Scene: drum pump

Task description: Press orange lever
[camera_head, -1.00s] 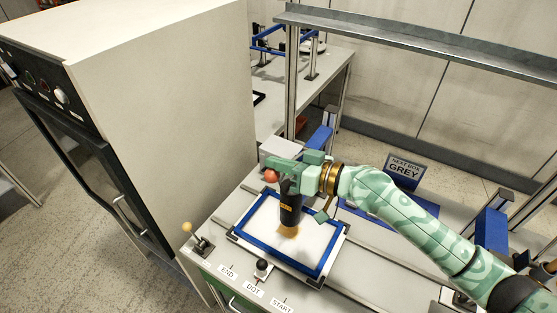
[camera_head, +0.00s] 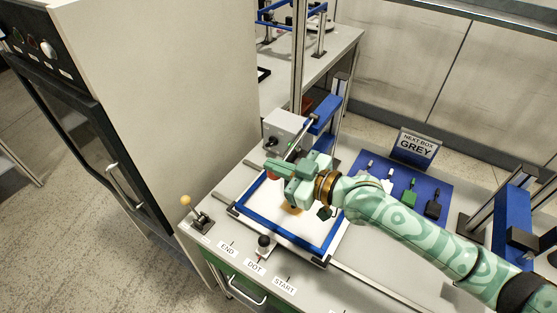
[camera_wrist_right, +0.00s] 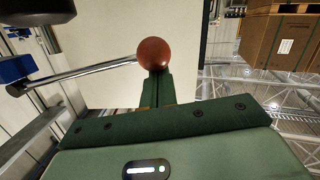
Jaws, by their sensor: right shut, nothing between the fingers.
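The orange lever is a metal rod that ends in an orange-red ball. In the right wrist view the ball (camera_wrist_right: 154,53) sits just beyond my fingertips, with the rod running left from it. In the head view the rod (camera_head: 302,133) slopes down from a blue post, and its ball is mostly hidden by my gripper. My right gripper (camera_head: 275,167) is above the framed screen, shut and empty, with its fingertips at the ball. It also shows in the right wrist view (camera_wrist_right: 156,88). I cannot tell whether they touch. My left gripper is not in view.
A blue-framed white screen (camera_head: 254,216) lies below my gripper. A grey box (camera_head: 285,130) stands behind. A small yellow-knobbed lever (camera_head: 186,201) and a black knob (camera_head: 264,242) line the front edge. A sign (camera_head: 415,147) reads "NEXT BOX GREY". A tall cabinet (camera_head: 170,80) stands left.

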